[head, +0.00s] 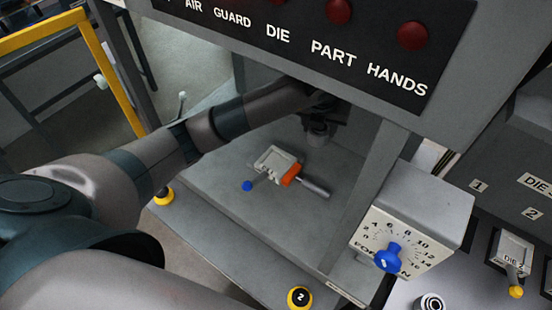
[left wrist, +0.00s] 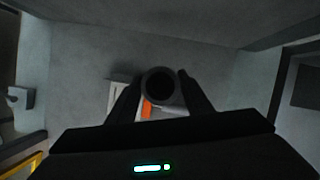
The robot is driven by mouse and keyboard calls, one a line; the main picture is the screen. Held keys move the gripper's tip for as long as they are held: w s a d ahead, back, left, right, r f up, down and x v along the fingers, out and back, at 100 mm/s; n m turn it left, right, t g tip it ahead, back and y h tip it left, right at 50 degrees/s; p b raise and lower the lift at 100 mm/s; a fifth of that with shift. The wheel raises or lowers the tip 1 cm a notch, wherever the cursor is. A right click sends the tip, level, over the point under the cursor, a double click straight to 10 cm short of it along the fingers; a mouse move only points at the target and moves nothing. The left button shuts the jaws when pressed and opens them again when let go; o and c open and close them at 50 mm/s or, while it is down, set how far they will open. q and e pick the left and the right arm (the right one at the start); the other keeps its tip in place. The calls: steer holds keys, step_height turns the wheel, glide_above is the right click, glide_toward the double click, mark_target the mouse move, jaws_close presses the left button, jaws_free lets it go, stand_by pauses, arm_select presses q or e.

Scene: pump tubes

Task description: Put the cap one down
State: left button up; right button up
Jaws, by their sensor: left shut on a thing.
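My left gripper (head: 319,126) reaches in under the panel of the machine, above the grey platform (head: 230,170). It is shut on a dark round cap (head: 317,139), held upright above the platform. In the left wrist view the cap (left wrist: 160,84) shows as a ring with a dark opening, between the two fingers (left wrist: 160,98). Below it on the platform is a clamp-like fixture (head: 275,163) with an orange part (head: 291,174) and a blue knob. Part of the fixture is hidden behind the gripper in the wrist view. My right gripper is not in view.
A labelled panel (head: 320,45) with red lights hangs over the platform. A grey post (head: 365,190) and a dial box (head: 412,225) with a blue knob stand to the right. Yellow buttons (head: 300,297) line the front edge. A small ring-shaped part (head: 432,302) sits at the lower right.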

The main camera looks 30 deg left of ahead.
arm_select(q)
steer(key=s+a+f, duration=0.1)
steer(key=a+f, duration=0.1)
steer(key=a, duration=0.1)
steer(key=s+a+f+b, duration=0.1)
steer(key=s+a+f, duration=0.1)
steer(key=a, duration=0.2)
steer(key=s+a+f+b, duration=0.1)
steer(key=s+a+f, duration=0.1)
steer(key=a+f, duration=0.1)
steer(key=shift+s+a, duration=0.15)
steer(key=shift+f, duration=0.25)
steer(key=shift+f+b, duration=0.95)
steer(key=shift+f, duration=0.75)
steer(key=o, duration=1)
steer(key=shift+f, duration=0.15)
steer(key=shift+c, duration=0.2)
steer(key=o, duration=0.4)
steer(key=shift+o, duration=0.2)
